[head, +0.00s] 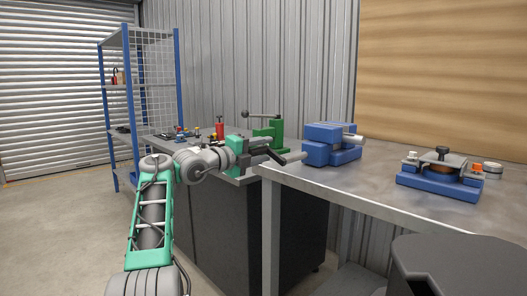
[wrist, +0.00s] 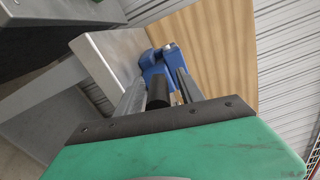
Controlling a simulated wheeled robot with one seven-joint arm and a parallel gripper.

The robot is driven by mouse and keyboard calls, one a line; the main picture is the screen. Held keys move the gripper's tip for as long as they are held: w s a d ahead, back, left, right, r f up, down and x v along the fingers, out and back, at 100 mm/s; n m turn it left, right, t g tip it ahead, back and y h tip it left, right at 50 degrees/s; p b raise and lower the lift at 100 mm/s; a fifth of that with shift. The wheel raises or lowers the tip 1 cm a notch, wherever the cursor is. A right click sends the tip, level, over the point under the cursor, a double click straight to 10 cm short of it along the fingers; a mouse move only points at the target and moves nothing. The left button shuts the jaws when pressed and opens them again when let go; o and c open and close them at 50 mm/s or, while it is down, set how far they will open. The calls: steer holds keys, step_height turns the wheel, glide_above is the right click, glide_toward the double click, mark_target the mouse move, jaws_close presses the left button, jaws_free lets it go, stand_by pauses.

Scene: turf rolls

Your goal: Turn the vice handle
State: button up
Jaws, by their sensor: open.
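A blue block-shaped vice (head: 331,150) sits on the left part of the near metal bench, with a grey bar (head: 293,157) sticking out of its left side. My gripper (head: 277,151) is open, just left of that bar, at the bench's left end. In the wrist view the gripper (wrist: 158,92) points at the blue vice (wrist: 156,66). A short dark cylinder (wrist: 157,98) shows between the two fingers. I cannot tell whether a finger touches it. The crossbar of the handle cannot be made out clearly.
A green device (head: 270,132) with a ball-ended lever stands on the dark cabinet behind my gripper. A blue clamp fixture (head: 440,187) sits on the near bench's right part. Bare metal bench top (head: 380,165) lies between vice and fixture. A blue shelf rack (head: 130,90) stands behind left.

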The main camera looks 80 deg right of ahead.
steer(key=v, duration=0.8)
steer(key=shift+d, duration=0.1)
